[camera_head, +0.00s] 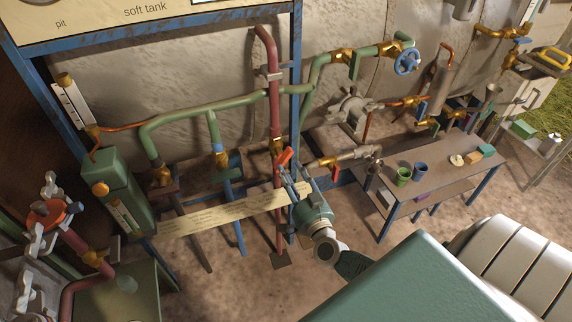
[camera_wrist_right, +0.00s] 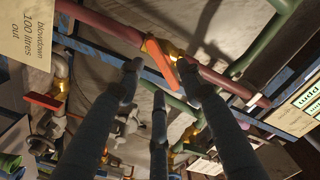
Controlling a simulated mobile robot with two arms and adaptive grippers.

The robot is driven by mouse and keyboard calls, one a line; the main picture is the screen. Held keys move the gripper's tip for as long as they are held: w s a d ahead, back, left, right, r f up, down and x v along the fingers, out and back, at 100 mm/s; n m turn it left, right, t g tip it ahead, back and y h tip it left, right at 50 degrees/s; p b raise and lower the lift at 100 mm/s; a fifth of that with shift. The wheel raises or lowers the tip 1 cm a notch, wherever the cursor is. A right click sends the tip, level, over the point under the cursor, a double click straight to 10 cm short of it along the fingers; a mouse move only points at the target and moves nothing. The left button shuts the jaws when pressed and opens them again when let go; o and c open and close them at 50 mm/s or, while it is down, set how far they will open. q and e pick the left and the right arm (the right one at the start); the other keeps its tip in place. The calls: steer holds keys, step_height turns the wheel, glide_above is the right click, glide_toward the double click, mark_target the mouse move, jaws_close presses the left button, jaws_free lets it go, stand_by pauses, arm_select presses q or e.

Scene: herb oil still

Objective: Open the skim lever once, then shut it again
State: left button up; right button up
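A red-orange lever (camera_head: 284,157) sits at a brass valve (camera_head: 277,146) on the upright dark-red pipe. It also shows in the right wrist view (camera_wrist_right: 158,53), just beyond the fingertips. No skim label is readable beside it, so I cannot tell by name whether it is the skim lever. My right gripper (camera_head: 287,173) is close below this lever in the head view. In the wrist view its dark fingers (camera_wrist_right: 160,68) are spread with a gap between them, and nothing is held there. Contact with the lever cannot be made out. My left gripper is not in view.
A second red lever (camera_wrist_right: 43,101) is on a neighbouring grey pipe. A long beige label board (camera_head: 225,212) lies behind the gripper. Green pipes (camera_head: 215,103) and a blue frame post (camera_head: 295,75) stand close by. A bench (camera_head: 400,195) with small cups is to the right.

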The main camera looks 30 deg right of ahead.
mark_target(283, 160)
steer(key=shift+x, duration=2.2)
steer(key=shift+c, duration=0.5)
jaws_close()
